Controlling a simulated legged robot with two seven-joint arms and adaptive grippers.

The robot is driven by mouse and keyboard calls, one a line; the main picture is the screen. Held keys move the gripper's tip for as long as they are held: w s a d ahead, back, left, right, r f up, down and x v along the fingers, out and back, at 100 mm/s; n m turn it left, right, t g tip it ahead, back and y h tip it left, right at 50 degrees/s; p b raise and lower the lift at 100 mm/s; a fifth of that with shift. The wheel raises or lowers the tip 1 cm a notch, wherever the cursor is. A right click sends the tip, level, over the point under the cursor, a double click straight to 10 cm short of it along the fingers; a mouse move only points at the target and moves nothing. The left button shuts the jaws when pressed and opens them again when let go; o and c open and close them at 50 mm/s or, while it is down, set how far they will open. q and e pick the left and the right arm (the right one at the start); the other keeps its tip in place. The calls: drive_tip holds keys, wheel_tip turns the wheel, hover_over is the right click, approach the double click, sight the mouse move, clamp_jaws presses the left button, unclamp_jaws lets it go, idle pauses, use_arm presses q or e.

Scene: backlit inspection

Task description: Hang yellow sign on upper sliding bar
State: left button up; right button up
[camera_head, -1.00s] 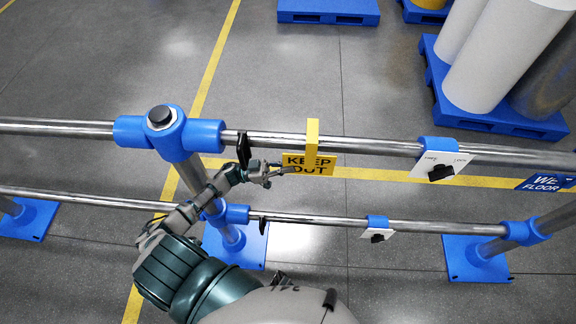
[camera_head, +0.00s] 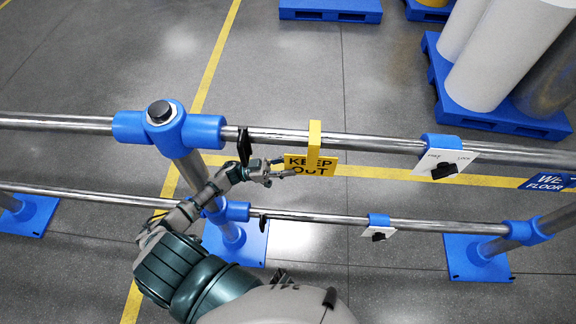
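The yellow sign (camera_head: 322,170), lettered "KEEP OUT", is at the upper sliding bar (camera_head: 372,145). Its yellow hook strip (camera_head: 314,138) passes up across the front of the bar and over its top. The sign plate shows at and just below the bar. I cannot tell whether the bar bears its weight. My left gripper (camera_head: 283,173) is just left of the sign, its fingertips close to the plate's left edge. The fingers look apart, with nothing seen between them. Contact with the sign is too small to tell. My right gripper is not in view.
A black handle (camera_head: 244,146) is on the upper bar near the blue post joint (camera_head: 168,128). White lock plates hang on the upper bar (camera_head: 462,158) and lower bar (camera_head: 370,234). Blue pallets (camera_head: 330,10) stand behind the rail. The floor behind the sign is clear.

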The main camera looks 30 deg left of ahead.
use_arm(q)
wheel_tip(320, 180, up, 10)
idle(0.6)
drive_tip(key=shift+a+f, duration=0.1)
